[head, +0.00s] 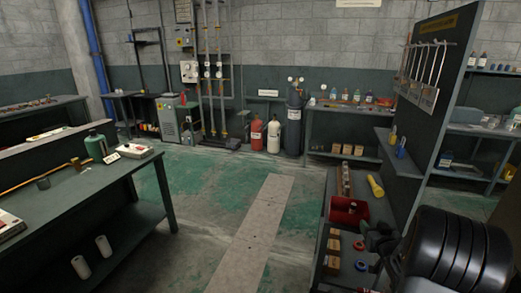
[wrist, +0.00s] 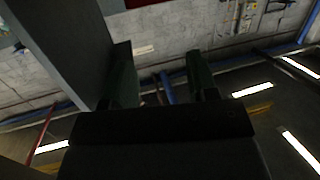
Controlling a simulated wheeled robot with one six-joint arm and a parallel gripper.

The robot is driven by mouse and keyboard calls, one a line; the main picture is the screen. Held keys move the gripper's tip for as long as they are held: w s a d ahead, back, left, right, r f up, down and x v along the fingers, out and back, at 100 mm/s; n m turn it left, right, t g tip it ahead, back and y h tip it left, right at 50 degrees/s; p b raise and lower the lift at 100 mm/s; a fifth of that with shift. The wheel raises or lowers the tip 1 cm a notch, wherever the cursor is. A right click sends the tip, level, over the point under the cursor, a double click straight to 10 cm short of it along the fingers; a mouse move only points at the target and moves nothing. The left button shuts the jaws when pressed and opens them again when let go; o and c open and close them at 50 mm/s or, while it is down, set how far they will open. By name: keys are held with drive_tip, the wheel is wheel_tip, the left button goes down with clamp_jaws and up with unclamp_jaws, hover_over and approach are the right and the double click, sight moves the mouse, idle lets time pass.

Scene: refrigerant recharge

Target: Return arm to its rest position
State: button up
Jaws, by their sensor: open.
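My gripper (wrist: 163,82) shows in the wrist view with its two dark fingers apart and nothing between them. The wrist camera looks steeply upward or tilted, with the grey block wall, blue pipes and bright ceiling lights beyond the fingers. No object touches the fingertips in that view.
A workbench (head: 98,187) with a green canister (head: 96,146) stands at left. A dark panel (head: 437,95) and a low shelf with a red bin (head: 347,212) stand at right. Gas cylinders (head: 294,120) line the back wall. The middle floor (head: 225,205) is clear.

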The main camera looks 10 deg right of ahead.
drive_tip(key=s+a+f+m+g+h, duration=0.1)
drive_tip(key=s+f+m+g+h, duration=0.15)
drive_tip(key=s+f+g, duration=0.6)
drive_tip(key=s+a+r+n+g+y, duration=0.1)
drive_tip(key=s+a+r, duration=0.2)
drive_tip(key=a, duration=0.6)
drive_tip(key=s+a+r+n+g+y, duration=0.1)
drive_tip(key=s+a+r+n+y, duration=0.1)
drive_tip(key=a+r, duration=0.4)
drive_tip(key=s+a+r+n+g+y, duration=0.1)
drive_tip(key=s+a+r, duration=0.4)
drive_tip(key=a, duration=0.7)
drive_tip(key=shift+a+r+n+g+y+p, duration=0.35)
drive_tip(key=shift+a+y+p, duration=0.1)
drive_tip(key=shift+y, duration=0.3)
